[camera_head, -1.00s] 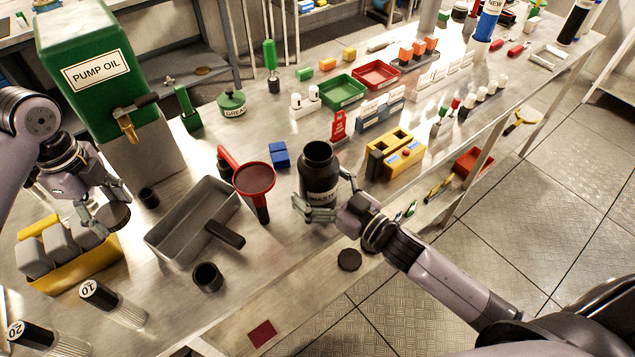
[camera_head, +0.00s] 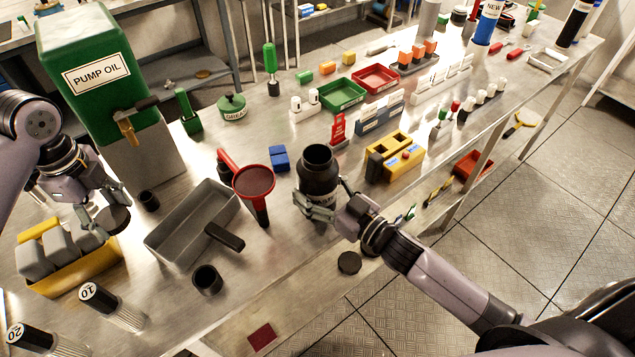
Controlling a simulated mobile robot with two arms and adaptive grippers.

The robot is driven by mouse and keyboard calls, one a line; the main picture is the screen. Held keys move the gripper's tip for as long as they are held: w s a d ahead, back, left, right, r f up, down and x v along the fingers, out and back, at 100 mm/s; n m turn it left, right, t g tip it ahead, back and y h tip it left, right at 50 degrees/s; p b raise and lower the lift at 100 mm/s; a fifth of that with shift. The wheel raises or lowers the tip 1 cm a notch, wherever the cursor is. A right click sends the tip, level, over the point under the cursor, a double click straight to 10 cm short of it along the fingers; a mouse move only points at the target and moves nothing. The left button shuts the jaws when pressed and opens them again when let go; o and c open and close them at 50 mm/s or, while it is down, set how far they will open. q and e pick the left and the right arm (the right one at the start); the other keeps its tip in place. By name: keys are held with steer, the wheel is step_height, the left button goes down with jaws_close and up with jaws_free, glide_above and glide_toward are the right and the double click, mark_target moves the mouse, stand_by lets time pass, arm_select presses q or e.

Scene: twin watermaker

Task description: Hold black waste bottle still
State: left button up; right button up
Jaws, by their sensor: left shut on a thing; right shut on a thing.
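The black waste bottle (camera_head: 318,172) stands upright near the front edge of the workbench, its open mouth facing up. My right gripper (camera_head: 316,207) is shut around the bottle's body, with fingers on both sides, and covers most of its white label. My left gripper (camera_head: 104,226) is over the left part of the bench, shut on a dark round cap (camera_head: 112,220), apart from the bottle.
A red funnel (camera_head: 254,182) and a blue block (camera_head: 279,158) stand close left of the bottle. A grey tray (camera_head: 192,225) lies further left, before the green pump oil tank (camera_head: 98,75). A yellow block (camera_head: 396,155) is at right.

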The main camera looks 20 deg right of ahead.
steer(key=c, duration=0.8)
steer(key=shift+r, duration=0.1)
steer(key=shift+c, duration=0.3)
steer(key=shift+w+r, duration=0.1)
arm_select(q)
steer(key=shift+r+p, duration=0.45)
arm_select(e)
step_height(320, 180, up, 20)
steer(key=shift+f, duration=0.1)
